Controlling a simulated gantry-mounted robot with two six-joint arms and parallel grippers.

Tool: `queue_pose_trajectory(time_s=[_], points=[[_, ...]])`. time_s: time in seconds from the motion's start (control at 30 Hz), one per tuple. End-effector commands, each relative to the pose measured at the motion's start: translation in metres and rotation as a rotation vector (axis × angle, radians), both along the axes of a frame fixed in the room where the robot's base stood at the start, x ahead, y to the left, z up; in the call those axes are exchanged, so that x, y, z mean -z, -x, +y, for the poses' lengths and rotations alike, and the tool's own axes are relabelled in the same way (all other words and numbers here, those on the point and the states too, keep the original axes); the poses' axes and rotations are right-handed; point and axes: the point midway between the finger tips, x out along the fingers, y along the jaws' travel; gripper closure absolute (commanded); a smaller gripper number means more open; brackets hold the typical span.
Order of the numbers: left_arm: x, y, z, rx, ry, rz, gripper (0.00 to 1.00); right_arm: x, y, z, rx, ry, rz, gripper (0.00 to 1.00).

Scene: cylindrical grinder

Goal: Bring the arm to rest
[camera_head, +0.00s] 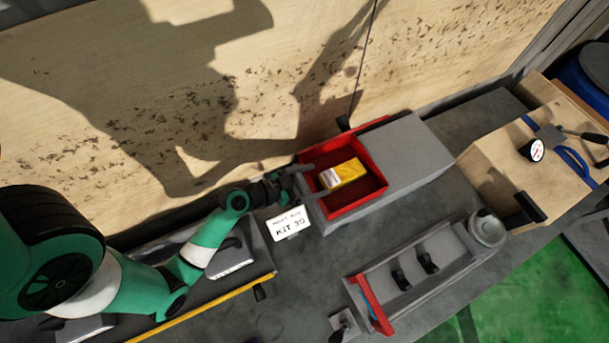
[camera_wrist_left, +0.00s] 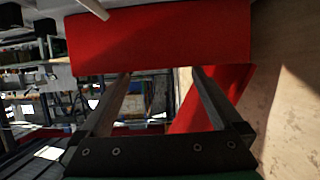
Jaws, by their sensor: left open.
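My left arm comes in from the left in the head view, green and white. My left gripper (camera_head: 309,181) is open at the left edge of a red tray (camera_head: 377,196). A yellow box (camera_head: 343,173) lies inside the tray, a little beyond the fingertips, and nothing shows between the fingers. In the left wrist view the two dark fingers of the gripper (camera_wrist_left: 161,73) stand apart, with red surfaces (camera_wrist_left: 165,35) just ahead. I cannot tell whether the fingers touch the tray. My right gripper is not in view.
A white sign reading "KIT 30" (camera_head: 288,223) stands just below the gripper. A grey block (camera_head: 400,155) adjoins the tray on the right. A grey fixture (camera_head: 415,270) is at lower right, and a wooden box (camera_head: 485,165) farther right. A speckled panel (camera_head: 420,60) rises behind.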

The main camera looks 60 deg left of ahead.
Motion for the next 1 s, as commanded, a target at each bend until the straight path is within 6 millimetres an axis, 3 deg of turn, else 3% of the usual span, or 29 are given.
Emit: queue_pose_trajectory(time_s=[0.1, 0.23, 1.0], points=[[-0.007, 0.021, 0.001, -0.004, 0.002, 0.001, 0.0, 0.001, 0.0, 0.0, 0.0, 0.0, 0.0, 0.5], [-0.013, 0.031, 0.0, -0.001, 0.0, -0.001, 0.0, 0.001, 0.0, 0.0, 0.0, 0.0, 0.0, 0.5], [-0.013, 0.033, -0.001, 0.001, 0.0, 0.0, 0.0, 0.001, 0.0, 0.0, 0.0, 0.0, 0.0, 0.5]])
